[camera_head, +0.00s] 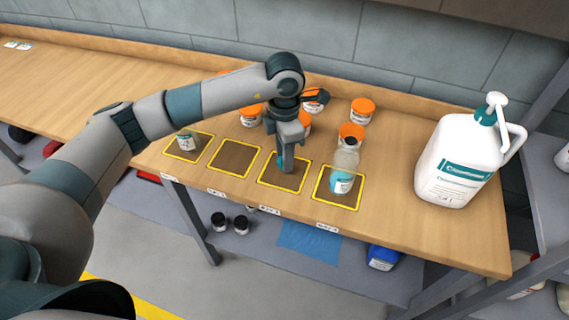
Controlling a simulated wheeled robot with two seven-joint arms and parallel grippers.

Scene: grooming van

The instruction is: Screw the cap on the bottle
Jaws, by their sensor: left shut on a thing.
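A clear bottle (345,162) with a teal and white label stands in the yellow-framed square at the right of the row. A dark cap-like piece (350,143) shows at its top; I cannot tell whether it is screwed down. My left gripper (285,166) points down over the neighbouring yellow-framed square, left of the bottle and apart from it. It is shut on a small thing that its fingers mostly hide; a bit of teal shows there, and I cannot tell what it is. My right gripper is not in view.
A small white labelled container (186,142) stands in the leftmost square; the second square (234,158) is empty. Several orange-lidded jars (362,111) stand behind the row. A large white pump jug (455,165) stands at the right.

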